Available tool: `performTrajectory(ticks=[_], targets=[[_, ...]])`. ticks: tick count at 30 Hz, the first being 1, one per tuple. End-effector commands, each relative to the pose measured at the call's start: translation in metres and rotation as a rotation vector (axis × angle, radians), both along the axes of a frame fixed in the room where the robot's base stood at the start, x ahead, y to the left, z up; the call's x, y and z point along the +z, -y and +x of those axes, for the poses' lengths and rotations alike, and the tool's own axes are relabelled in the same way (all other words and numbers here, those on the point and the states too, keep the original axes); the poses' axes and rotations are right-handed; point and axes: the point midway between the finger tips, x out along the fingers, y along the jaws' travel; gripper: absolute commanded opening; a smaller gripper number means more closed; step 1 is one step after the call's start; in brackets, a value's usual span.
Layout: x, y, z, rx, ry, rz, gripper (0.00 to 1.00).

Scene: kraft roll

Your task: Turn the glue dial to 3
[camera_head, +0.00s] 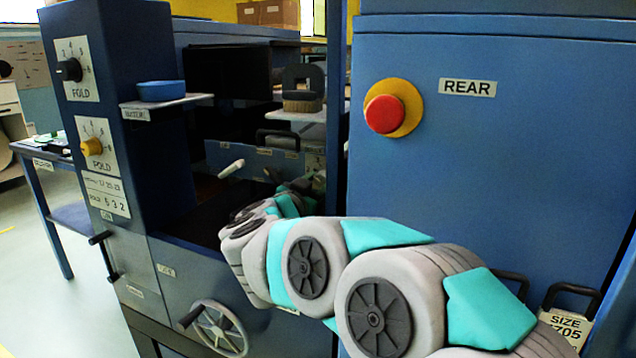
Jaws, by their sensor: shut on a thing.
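A black dial (69,70) and a yellow dial (92,146) sit one above the other on white scale plates on the blue column at left. The label under each seems to read FOLD; I see no label that clearly reads GLUE. The small numbers and pointers are too blurred to read surely. My arm (375,300) reaches from the lower right into the machine's dark opening. Its far end bends away behind its own links, and my gripper's fingers are hidden there. What they are on does not show.
A red stop button (385,113) is on the blue REAR cabinet (500,200) at right. A blue dish (161,90) rests on a small shelf. A pale lever (231,168) sticks out in the opening. A handwheel (220,328) is below. Open floor lies at left.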

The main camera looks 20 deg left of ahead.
Motion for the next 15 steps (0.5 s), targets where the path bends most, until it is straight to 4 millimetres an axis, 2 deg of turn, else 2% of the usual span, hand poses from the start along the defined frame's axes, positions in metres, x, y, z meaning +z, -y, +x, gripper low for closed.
performTrajectory(ticks=[15], targets=[[0.0016, 0.0004, 0.0012, 0.002, 0.040, 0.438, 0.00]])
